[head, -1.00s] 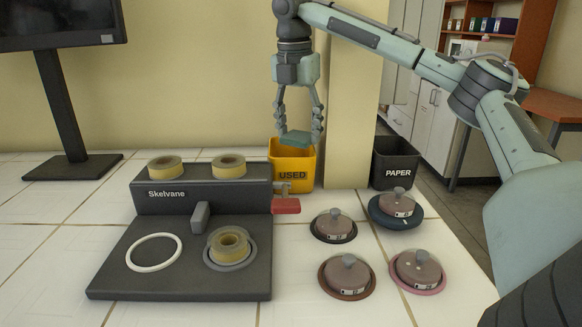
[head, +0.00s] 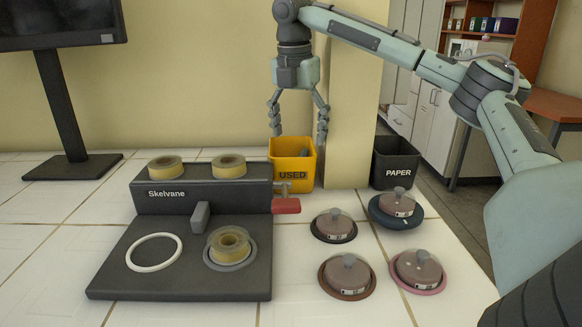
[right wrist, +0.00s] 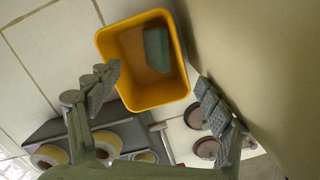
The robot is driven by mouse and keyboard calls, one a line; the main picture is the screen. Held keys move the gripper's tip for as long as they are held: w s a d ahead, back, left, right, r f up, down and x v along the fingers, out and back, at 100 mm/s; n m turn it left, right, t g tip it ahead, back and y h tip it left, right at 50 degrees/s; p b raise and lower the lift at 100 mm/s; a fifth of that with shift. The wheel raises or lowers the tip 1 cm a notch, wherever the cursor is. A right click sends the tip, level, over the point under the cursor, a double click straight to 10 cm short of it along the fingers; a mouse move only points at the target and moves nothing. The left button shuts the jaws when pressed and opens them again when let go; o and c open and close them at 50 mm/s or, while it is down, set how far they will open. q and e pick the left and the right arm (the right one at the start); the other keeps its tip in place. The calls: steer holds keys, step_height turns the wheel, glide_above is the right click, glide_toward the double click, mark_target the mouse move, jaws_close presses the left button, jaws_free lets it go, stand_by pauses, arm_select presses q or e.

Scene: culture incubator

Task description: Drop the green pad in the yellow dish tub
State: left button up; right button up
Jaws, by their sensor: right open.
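The yellow tub (head: 293,178), marked USED, stands on the tiled bench against the wall, left of the pillar. It also shows in the right wrist view (right wrist: 150,97). The green pad (right wrist: 157,49) is inside the tub, by one wall, in the right wrist view. In the head view only a small dark part of it shows above the rim. My right gripper (head: 298,125) is open and empty above the tub, its fingers spread wide to either side. It is apart from the pad. My left gripper is not in view.
A black PAPER bin (head: 394,170) stands right of the pillar. The dark Skelvane device (head: 180,270) with a red lever (head: 286,206) is in front and to the left. Several lidded dishes, one on a blue base (head: 395,219), stand at front right. A monitor (head: 62,30) is at far left.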

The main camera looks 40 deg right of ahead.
step_height(320, 180, up, 12)
steer(key=a, duration=0.1)
steer(key=shift+s+a+f, duration=0.15)
steer(key=shift+s, duration=0.05)
steer(key=shift+f, duration=0.1)
stand_by(0.5)
steer(key=f, duration=0.3)
steer(key=d+f, duration=0.1)
steer(key=f, duration=0.7)
steer(key=shift+w+d+f, duration=0.15)
steer(key=shift+w+f, duration=0.1)
steer(key=shift+r, duration=1.35)
